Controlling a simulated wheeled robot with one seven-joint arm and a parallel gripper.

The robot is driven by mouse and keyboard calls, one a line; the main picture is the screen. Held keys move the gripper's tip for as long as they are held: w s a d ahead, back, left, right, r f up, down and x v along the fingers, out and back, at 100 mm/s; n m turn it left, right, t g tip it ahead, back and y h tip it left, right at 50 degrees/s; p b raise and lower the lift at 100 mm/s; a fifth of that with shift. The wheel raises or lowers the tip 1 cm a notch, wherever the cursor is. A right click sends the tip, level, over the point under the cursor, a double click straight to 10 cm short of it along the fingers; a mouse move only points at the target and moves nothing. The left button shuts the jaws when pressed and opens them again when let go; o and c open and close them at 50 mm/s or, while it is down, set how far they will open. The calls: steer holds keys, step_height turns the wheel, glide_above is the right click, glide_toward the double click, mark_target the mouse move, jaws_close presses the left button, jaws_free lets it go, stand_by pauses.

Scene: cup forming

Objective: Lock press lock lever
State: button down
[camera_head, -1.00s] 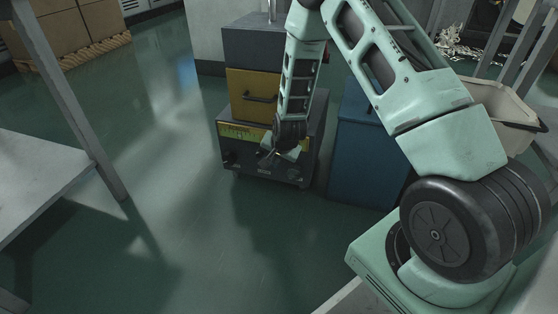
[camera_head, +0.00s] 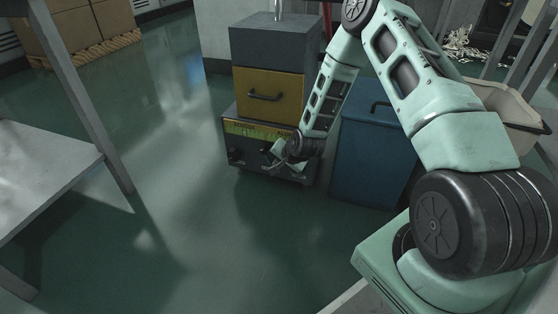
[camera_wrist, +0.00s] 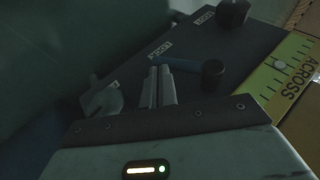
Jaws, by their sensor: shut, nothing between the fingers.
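The press (camera_head: 268,55) stands on the floor, with a dark base and a front control panel (camera_head: 252,160). In the wrist view the panel (camera_wrist: 185,55) carries small white labels that seem to read LOCK. A lever with a dark bluish bar (camera_wrist: 190,66) and a black knob (camera_wrist: 213,74) lies close by my fingertips; I cannot tell whether they touch. My gripper (camera_wrist: 161,72) is shut and empty. In the head view it (camera_head: 280,153) is at the panel's front.
The press has a yellow drawer front (camera_head: 265,93) with a handle above a yellow-green scale strip (camera_head: 256,130). A blue bin (camera_head: 368,160) stands just right of the press. A grey table (camera_head: 45,170) is at the left. The floor in front is clear.

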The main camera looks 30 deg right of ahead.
steer(key=shift+w+a+f+t+y+p, duration=0.15)
steer(key=shift+w+a+f+t+p, duration=0.2)
steer(key=shift+f+p, duration=0.15)
steer(key=shift+w+a+f+t+y+p, duration=0.15)
steer(key=shift+w+a+f+t+p, duration=0.15)
steer(key=shift+f, duration=0.2)
steer(key=shift+w+f, duration=0.1)
steer(key=shift+d, duration=0.1)
